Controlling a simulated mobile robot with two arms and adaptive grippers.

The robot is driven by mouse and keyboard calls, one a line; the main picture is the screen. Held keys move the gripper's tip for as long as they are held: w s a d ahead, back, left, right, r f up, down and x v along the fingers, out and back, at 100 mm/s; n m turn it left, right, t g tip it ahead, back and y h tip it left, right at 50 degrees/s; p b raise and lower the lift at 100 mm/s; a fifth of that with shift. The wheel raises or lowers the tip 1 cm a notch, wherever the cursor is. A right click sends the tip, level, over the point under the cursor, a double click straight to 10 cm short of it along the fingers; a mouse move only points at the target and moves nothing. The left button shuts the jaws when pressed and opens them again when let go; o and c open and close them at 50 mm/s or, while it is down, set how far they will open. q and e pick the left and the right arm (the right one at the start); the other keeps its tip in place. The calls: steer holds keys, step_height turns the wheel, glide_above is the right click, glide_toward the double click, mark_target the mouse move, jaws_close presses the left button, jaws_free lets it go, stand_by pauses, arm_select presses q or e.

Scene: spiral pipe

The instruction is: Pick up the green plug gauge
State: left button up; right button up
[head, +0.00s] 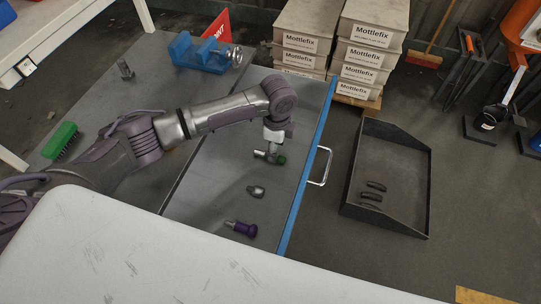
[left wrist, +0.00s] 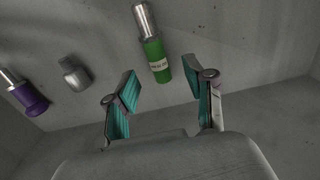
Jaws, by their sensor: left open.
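The green plug gauge (left wrist: 154,60) lies on the grey surface, with a green handle, a pale label and a silver metal end. In the left wrist view it is just beyond my fingertips, roughly in line with the gap between them. In the head view its green part (head: 281,160) shows beside my left gripper (head: 271,148), which partly hides it. My left gripper (left wrist: 165,88) is open, with teal pads and nothing between them. My right gripper is not in view.
A grey metal fitting (head: 256,191) and a purple-handled gauge (head: 241,228) lie on the same surface nearby. A green brush (head: 60,140), a blue tool (head: 196,54) and a small metal cylinder (head: 125,69) are farther left. A black tray (head: 398,190) sits on the floor at right.

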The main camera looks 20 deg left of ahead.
arm_select(q)
step_height(320, 180, down, 4)
steer(key=shift+s+f, duration=0.1)
jaws_close()
